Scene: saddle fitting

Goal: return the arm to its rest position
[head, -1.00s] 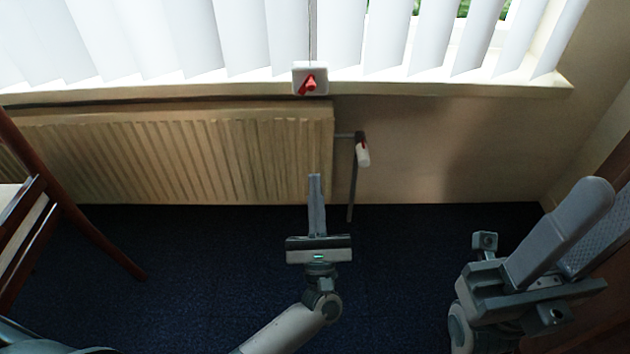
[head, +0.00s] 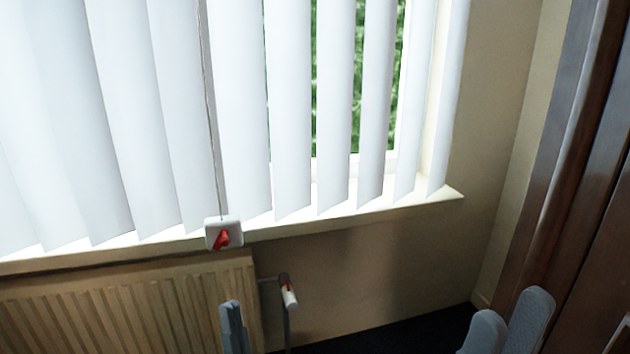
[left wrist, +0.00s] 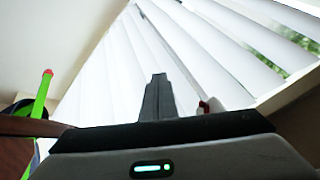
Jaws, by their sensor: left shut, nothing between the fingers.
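My left gripper (head: 232,322) shows only its fingers at the bottom of the head view, in front of the radiator. The fingers are together with nothing between them. In the left wrist view the shut fingers (left wrist: 158,95) point up toward the blinds. My right gripper (head: 508,325) shows only its two fingertips at the lower right of the head view. They stand apart, and I see nothing between them. A white square block (head: 210,228) with a red piece (head: 222,239) on it is at the window sill's edge, apart from my left gripper.
The ribbed radiator (head: 130,305) is at the lower left, with a white and red valve (head: 289,297) beside it. White vertical blinds (head: 240,110) hang above the sill (head: 370,215). Dark wooden furniture (head: 560,170) stands at the right. A green stick (left wrist: 40,98) shows in the left wrist view.

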